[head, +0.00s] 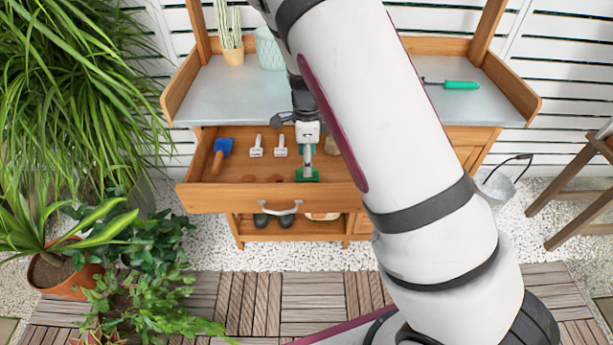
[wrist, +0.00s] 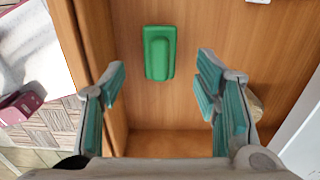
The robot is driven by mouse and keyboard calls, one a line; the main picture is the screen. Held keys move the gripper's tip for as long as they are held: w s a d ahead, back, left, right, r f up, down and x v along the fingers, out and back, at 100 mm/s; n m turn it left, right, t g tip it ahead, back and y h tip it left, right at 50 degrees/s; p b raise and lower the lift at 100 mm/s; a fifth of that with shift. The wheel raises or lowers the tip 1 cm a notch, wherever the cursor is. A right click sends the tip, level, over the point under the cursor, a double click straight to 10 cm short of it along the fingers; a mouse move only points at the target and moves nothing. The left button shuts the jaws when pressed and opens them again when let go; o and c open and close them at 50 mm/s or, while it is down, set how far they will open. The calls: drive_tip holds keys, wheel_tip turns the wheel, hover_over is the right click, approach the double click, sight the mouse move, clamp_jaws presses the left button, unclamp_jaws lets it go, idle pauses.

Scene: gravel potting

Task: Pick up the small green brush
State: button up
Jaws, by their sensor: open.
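The small green brush (wrist: 160,52) lies on the wooden floor of the open drawer, near the drawer's front wall. In the wrist view it sits ahead of and between the finger lines of my gripper (wrist: 161,88), and nothing touches it. My gripper is open and empty, with teal pads on both fingers. In the head view my gripper (head: 307,165) points down into the drawer, and a green piece of the brush (head: 314,176) shows beside its fingertips. My arm and gripper hide part of it.
The open drawer (head: 225,197) also holds a blue-headed tool (head: 222,150), two small white items (head: 268,146) and brown pieces. A tan object (wrist: 254,104) lies beside the right finger. A green-handled tool (head: 455,85), a cactus pot (head: 233,55) and a pale basket (head: 268,50) are on the bench top.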

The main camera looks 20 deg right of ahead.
drive_tip(key=shift+f, duration=2.7)
drive_tip(key=c, duration=1.3)
